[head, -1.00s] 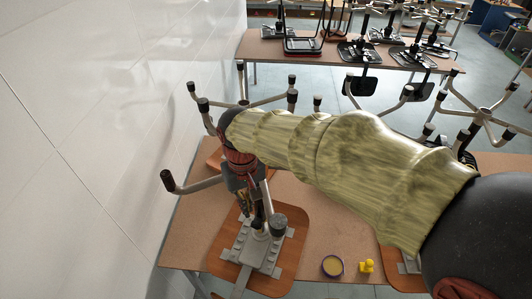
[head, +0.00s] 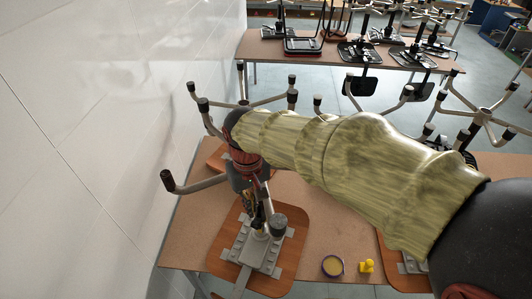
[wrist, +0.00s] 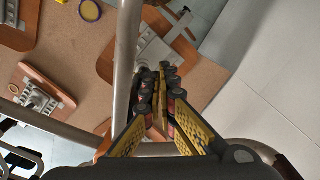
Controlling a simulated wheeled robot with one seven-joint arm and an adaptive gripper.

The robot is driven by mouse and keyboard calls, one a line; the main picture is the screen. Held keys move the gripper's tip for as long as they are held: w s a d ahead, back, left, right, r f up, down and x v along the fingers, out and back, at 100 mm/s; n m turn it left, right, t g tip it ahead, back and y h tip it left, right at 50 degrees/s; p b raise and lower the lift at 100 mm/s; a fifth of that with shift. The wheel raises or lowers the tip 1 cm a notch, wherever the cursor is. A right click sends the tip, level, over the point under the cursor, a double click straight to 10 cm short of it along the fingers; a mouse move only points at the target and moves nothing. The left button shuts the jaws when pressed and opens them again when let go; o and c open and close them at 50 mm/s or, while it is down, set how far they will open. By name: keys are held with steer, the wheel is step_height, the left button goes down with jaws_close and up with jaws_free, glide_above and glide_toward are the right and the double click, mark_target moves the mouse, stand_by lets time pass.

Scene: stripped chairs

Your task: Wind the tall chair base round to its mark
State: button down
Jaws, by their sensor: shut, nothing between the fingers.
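The tall chair base (head: 200,184) stands upside down on its wooden seat board (head: 285,252), its grey legs spread and tipped with dark caps. One leg points left, and another points toward the head camera. My gripper (head: 254,210) is shut and empty, pointing down among these legs. In the wrist view my gripper (wrist: 163,78) is close to the right of a grey leg tube (wrist: 128,65); I cannot tell whether they touch. My arm hides the hub and part of the base. I cannot make out the mark.
A white wall (head: 90,120) stands close on the left. Another upturned base (head: 485,112) is at the right. A second table (head: 300,68) with stripped chairs is behind.

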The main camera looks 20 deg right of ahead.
steer(key=shift+s+d, duration=0.25)
steer(key=shift+d, duration=0.5)
steer(key=shift+s+d, duration=0.25)
steer(key=shift+d, duration=0.45)
stand_by(0.6)
steer(key=shift+d, duration=0.1)
steer(key=shift+s+d, duration=0.15)
steer(key=shift+d, duration=1.25)
steer(key=shift+d, duration=0.1)
steer(key=shift+d, duration=1.4)
steer(key=shift+d, duration=0.1)
steer(key=shift+w+d, duration=0.25)
steer(key=shift+d, duration=0.4)
steer(key=shift+w+d, duration=0.2)
steer(key=shift+d, duration=0.45)
